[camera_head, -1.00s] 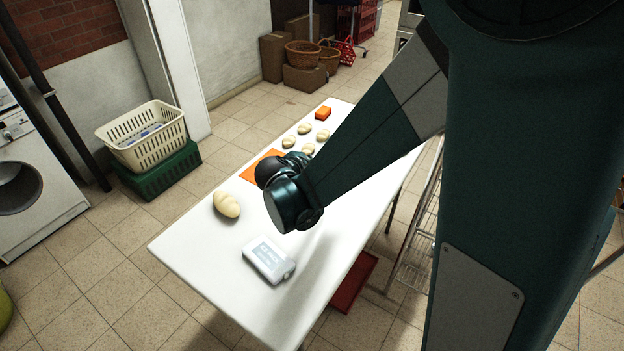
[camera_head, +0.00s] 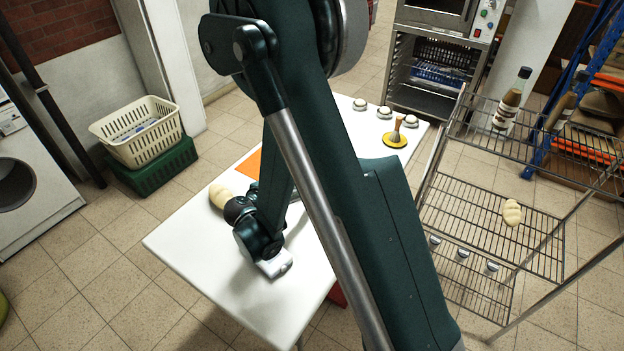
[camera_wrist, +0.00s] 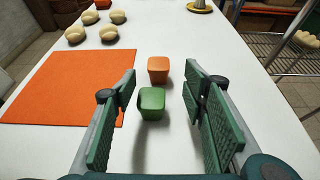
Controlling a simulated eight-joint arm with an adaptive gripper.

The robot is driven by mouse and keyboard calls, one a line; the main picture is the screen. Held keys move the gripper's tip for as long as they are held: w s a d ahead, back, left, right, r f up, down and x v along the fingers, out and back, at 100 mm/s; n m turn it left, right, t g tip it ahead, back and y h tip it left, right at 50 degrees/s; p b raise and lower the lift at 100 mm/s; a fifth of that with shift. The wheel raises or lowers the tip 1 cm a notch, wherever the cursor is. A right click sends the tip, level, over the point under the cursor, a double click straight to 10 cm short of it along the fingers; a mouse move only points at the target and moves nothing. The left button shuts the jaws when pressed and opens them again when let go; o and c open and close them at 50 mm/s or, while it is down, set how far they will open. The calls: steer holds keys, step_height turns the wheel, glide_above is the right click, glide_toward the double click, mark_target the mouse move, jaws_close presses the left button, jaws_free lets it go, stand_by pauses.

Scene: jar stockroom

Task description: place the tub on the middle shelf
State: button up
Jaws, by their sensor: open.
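My gripper (camera_wrist: 160,84) is open in the wrist view, low over the white table. A small green block-like item (camera_wrist: 151,103) stands between its fingers, apart from both. A similar orange item (camera_wrist: 158,70) stands just beyond it. I cannot tell for sure which of these is the tub. The wire rack at right has a middle shelf (camera_head: 470,215) with a braided loaf (camera_head: 512,212) near its right side. My arm hides the gripper fingers in the head view.
Bottles (camera_head: 508,100) stand on the rack's top shelf, and small jars (camera_head: 462,254) are lower down. An orange mat (camera_wrist: 70,88) and several buns (camera_wrist: 108,32) lie left of the gripper. The middle shelf's left part is bare. A yellow disc (camera_head: 395,139) is on the table's far end.

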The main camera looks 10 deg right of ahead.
steer(key=shift+a+f, duration=0.1)
steer(key=shift+f, duration=0.1)
stand_by(0.3)
steer(key=shift+w+d+f, duration=0.2)
steer(key=shift+w+d, duration=0.1)
steer(key=shift+w, duration=0.05)
steer(key=shift+b+x, duration=0.3)
steer(key=shift+x, duration=0.55)
steer(key=shift+d, duration=0.1)
steer(key=shift+b+x, duration=0.95)
steer(key=shift+x, duration=1.55)
steer(key=shift+w+r, duration=0.15)
steer(key=c, duration=1.1)
